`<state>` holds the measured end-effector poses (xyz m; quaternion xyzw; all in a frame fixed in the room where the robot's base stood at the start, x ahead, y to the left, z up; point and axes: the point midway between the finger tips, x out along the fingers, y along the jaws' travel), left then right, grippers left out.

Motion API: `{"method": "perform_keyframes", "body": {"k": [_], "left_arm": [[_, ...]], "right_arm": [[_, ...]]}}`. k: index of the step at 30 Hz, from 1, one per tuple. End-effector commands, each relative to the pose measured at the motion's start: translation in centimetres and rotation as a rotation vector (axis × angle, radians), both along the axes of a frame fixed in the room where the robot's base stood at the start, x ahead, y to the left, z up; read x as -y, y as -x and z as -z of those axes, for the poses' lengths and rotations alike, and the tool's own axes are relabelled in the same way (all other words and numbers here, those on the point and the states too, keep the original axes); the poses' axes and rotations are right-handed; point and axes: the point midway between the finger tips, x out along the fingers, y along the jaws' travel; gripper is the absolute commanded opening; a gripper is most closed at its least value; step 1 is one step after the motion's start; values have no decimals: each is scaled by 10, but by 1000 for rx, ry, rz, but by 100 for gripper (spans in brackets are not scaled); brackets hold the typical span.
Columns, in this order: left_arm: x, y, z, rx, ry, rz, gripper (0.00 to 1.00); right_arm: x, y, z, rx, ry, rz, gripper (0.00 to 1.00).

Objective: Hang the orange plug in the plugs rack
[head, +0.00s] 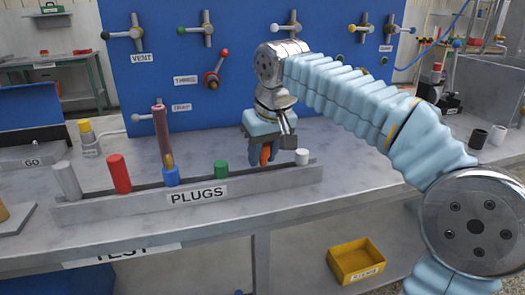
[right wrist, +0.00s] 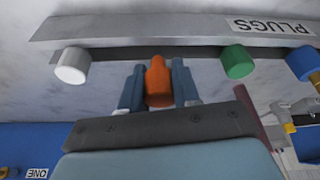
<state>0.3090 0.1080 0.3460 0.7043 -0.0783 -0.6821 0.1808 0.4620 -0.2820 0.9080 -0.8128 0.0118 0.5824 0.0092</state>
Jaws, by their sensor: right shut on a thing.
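The orange plug (head: 266,154) is between the fingers of my right gripper (head: 264,157), which is shut on it. In the head view they are just above and behind the front wall of the grey plugs rack (head: 120,208), between the green plug (head: 221,169) and the white plug (head: 302,157). In the right wrist view the orange plug (right wrist: 158,80) sits between both fingers, close to the rack's slot edge (right wrist: 200,52). I cannot tell whether it touches the rack. My left gripper is not in view.
Grey (head: 66,180), red (head: 119,173) and blue (head: 171,177) plugs stand along the rack. A mauve rod (head: 161,130) with a brass tip rises by the blue plug. Behind is a blue valve panel (head: 150,85). A yellow bin (head: 355,262) sits below the bench.

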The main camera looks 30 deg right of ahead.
Motion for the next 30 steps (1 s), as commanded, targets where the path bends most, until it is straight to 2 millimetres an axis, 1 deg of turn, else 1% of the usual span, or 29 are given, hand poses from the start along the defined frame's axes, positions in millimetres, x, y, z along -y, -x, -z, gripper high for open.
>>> {"method": "perform_keyframes", "body": {"k": [11,25,26,30], "left_arm": [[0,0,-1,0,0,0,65],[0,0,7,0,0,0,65],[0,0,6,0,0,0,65],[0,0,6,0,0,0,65]], "right_arm": [[0,0,1,-2,0,0,0],[0,0,12,-3,0,0,0],[0,0,11,-3,0,0,34],[1,0,11,-4,1,1,55]]}}
